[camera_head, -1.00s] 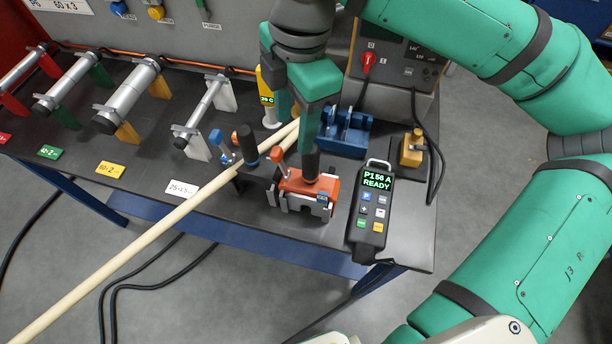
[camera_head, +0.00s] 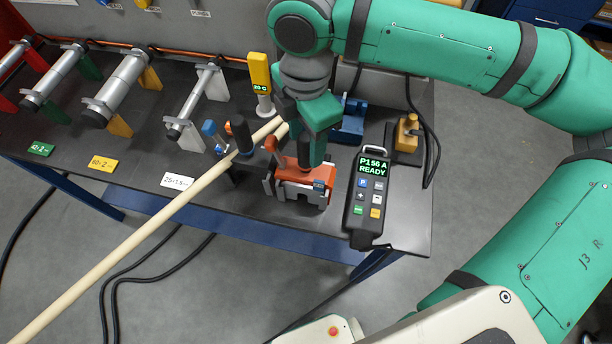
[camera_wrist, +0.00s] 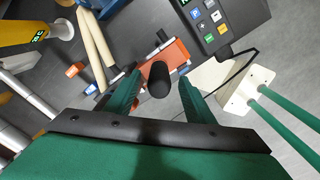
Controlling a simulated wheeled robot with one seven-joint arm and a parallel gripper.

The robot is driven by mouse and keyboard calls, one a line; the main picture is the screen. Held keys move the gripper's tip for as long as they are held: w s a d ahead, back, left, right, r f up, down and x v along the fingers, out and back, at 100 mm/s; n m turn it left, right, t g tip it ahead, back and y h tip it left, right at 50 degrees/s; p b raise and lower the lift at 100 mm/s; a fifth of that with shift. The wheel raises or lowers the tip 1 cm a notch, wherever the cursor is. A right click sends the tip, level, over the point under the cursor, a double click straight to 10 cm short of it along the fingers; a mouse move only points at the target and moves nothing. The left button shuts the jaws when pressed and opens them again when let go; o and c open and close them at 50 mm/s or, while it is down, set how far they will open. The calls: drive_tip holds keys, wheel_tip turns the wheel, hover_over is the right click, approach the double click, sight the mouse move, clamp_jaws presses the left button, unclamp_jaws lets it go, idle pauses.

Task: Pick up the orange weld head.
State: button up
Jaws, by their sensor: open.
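The orange weld head (camera_head: 318,174) sits clamped-looking on a grey block near the front edge of the dark bench. A black upright handle rises from it; in the wrist view this handle (camera_wrist: 160,82) shows end-on, with the orange body (camera_wrist: 172,52) behind it. My gripper (camera_head: 312,158) is directly above the weld head, pointing down. In the wrist view its two green fingers (camera_wrist: 159,90) are open, one on each side of the black handle. I cannot tell whether either finger touches it. In the head view my gripper hides most of the handle.
A control pendant (camera_head: 368,196) reading "P156 A READY" lies close on the right. A long pale wooden rod (camera_head: 130,258) crosses the bench edge on the left. A yellow gauge tool (camera_head: 261,80), a blue holder (camera_head: 352,122) and a yellow-topped block (camera_head: 407,136) stand behind.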

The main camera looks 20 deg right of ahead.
drive_tip(key=shift+w+f, duration=0.1)
drive_tip(key=shift+f, duration=0.65)
drive_tip(key=shift+c, duration=0.7)
clamp_jaws()
